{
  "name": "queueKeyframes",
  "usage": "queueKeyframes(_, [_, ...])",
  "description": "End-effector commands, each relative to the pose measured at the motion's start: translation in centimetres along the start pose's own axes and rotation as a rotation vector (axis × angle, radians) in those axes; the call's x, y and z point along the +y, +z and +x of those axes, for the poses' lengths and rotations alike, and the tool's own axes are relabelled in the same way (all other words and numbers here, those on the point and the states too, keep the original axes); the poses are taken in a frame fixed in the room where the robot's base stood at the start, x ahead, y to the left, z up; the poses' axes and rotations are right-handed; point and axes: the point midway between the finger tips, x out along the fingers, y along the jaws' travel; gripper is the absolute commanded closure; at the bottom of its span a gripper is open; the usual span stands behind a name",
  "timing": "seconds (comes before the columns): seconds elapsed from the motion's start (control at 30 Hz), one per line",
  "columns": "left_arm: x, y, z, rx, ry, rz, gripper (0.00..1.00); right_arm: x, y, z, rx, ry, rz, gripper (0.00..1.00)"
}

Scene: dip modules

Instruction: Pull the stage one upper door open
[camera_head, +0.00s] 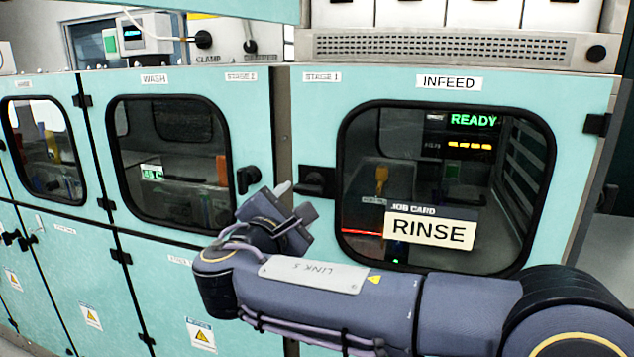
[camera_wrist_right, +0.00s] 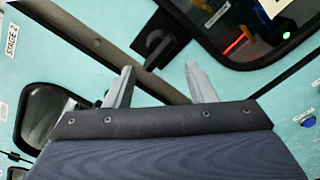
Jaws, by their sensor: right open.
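The stage one upper door (camera_head: 590,100) is a pale teal panel labelled STAGE 1 and INFEED, with a dark rounded window. It looks closed. Its black handle (camera_head: 316,181) is at the door's left edge; it also shows in the right wrist view (camera_wrist_right: 158,46). My right gripper (camera_head: 284,190) is just left of and below this handle in the head view. In the wrist view its two grey fingers (camera_wrist_right: 162,80) are apart with nothing between them, and the handle lies beyond them, apparently untouched. My left gripper is not in view.
The stage 2 WASH door (camera_head: 258,110), with its own black handle (camera_head: 248,179), stands just left. A RINSE job card (camera_head: 431,231) shows at the infeed window. Lower panels (camera_head: 70,260) with warning labels run below. A vented ledge (camera_head: 450,48) juts out above.

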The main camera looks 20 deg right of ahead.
Motion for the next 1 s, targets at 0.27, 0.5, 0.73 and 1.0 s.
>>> queueKeyframes(0.27, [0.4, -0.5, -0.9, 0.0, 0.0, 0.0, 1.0, 0.1, 0.2, 3.5, -0.003, -0.003, -0.003, 0.5])
queueKeyframes(0.5, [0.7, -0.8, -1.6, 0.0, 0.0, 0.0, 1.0, 0.1, 0.1, 6.9, -0.002, -0.002, -0.001, 0.5])
queueKeyframes(0.73, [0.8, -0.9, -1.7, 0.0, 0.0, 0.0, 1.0, 0.0, 0.0, 7.8, -0.001, 0.0, -0.001, 0.5])
queueKeyframes(1.0, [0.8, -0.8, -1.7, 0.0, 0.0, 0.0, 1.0, 0.0, 0.0, 7.8, -0.001, 0.0, -0.001, 0.63])
